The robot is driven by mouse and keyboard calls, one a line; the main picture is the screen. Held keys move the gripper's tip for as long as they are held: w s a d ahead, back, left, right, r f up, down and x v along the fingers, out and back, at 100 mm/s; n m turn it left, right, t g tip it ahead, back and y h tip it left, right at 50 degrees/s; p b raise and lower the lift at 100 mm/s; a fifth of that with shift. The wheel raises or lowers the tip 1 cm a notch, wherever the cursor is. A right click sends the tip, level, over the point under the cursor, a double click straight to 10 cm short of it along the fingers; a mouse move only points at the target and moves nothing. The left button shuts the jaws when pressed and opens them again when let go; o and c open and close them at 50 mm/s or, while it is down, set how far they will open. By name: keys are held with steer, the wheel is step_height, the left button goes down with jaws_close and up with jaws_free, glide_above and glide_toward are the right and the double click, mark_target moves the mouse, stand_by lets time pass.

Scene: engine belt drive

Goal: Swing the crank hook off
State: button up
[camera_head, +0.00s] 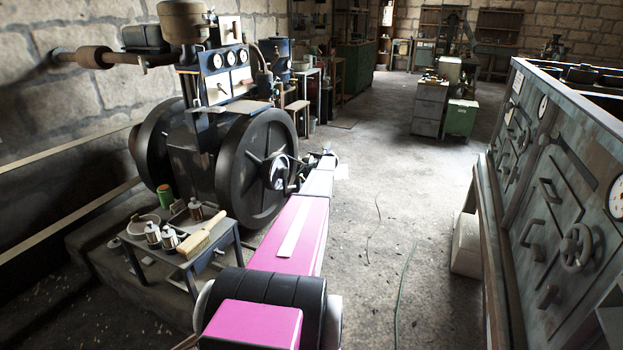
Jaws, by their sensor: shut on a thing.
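The engine has two large dark flywheels; the near flywheel (256,165) faces me with its spokes and hub in view. My pink arm reaches from the bottom of the view up to the right side of this flywheel. My gripper (296,184) is small and dark at the arm's far end, beside the hub. It is shut on the crank hook (283,178), a dark, thin part in front of the hub. The fingers and the hook overlap at this distance, so the exact grip and the hook's angle are hard to tell.
A control panel (560,180) with handwheels and gauges lines the right side. The concrete floor between is mostly clear, with thin cables on it.

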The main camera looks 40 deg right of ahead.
steer(key=w+a+r+t+y, duration=0.2)
steer(key=w+r, duration=0.3)
steer(key=r, duration=0.3)
steer(key=shift+a+r+n+t+y, duration=0.3)
steer(key=shift+a+n+t+y, duration=0.1)
steer(key=shift+a+t, duration=0.45)
steer(key=shift+w+a+r, duration=0.2)
steer(key=shift+w+a, duration=0.05)
steer(key=shift+c, duration=0.8)
steer(key=shift+o, duration=0.7)
steer(key=shift+r, duration=0.1)
steer(key=shift+w, duration=0.1)
steer(key=c, duration=0.5)
steer(key=shift+w, duration=0.1)
steer(key=shift+c, duration=0.2)
steer(key=shift+f, duration=0.2)
steer(key=shift+s+d, duration=0.1)
steer(key=shift+s, duration=0.15)
